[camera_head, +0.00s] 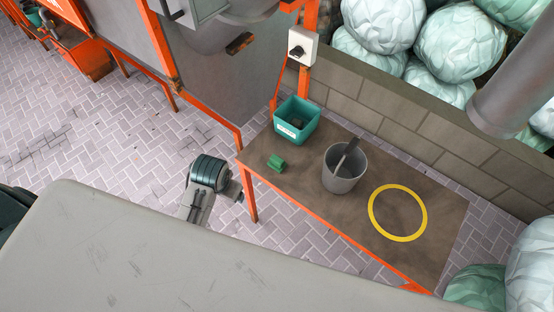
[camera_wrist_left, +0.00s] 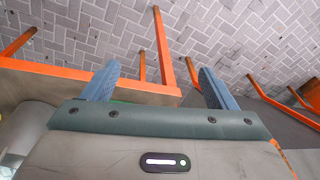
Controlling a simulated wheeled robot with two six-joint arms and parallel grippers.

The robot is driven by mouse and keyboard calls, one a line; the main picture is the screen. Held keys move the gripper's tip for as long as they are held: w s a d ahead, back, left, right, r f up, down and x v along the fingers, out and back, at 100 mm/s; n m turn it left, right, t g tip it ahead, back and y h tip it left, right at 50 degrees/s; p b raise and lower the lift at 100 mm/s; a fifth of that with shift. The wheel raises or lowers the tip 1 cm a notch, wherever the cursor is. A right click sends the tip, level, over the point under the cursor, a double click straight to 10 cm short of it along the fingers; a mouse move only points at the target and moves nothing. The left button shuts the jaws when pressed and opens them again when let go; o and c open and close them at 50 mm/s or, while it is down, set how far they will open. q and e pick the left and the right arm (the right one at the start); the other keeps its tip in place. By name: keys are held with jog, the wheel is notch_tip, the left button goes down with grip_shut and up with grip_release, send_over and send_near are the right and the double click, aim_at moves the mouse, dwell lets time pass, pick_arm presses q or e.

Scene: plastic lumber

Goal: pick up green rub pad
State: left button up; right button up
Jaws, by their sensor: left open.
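The green rub pad (camera_head: 277,163) is a small green block on the brown table (camera_head: 310,200), near its left end. My left arm (camera_head: 208,173) shows just left of the table in the head view, and its fingertips cannot be made out there. In the left wrist view my left gripper (camera_wrist_left: 160,84) is open, with two blue-grey fingers wide apart and nothing seen between them but paving and an orange frame. A thin green sliver shows behind the gripper body, too small to identify. My right gripper is not in view.
A teal bin (camera_head: 297,120) with dark contents stands behind the pad. A grey bucket (camera_head: 344,168) holding a tool stands right of it. A yellow ring (camera_head: 398,212) lies farther right. An orange-framed machine stands behind the table; paved floor is open at left.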

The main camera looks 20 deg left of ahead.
pick_arm(q)
jog(key=w+d+m, duration=0.1)
jog(key=w+d, duration=0.2)
jog(key=w, duration=0.3)
jog(key=w+d+r+g, duration=0.1)
jog(key=w+d, duration=0.2)
jog(key=w, duration=0.4)
jog(key=w+d+m+g, duration=0.1)
jog(key=w+d, duration=0.2)
jog(key=w, duration=0.3)
jog(key=shift+w+r+m+h, duration=0.3)
jog(key=shift+w+r+h, duration=0.1)
jog(key=p, duration=0.1)
send_over(277, 159)
jog(key=f, duration=0.5)
jog(key=shift+w+a, duration=0.2)
jog(key=f+p, duration=0.1)
jog(key=f, duration=0.3)
jog(key=shift+s+d+p, duration=0.15)
jog(key=shift+d+p, duration=0.05)
jog(key=shift+p, duration=0.2)
jog(key=shift+f, duration=0.65)
jog(key=shift+c, duration=0.4)
jog(key=c, duration=1)
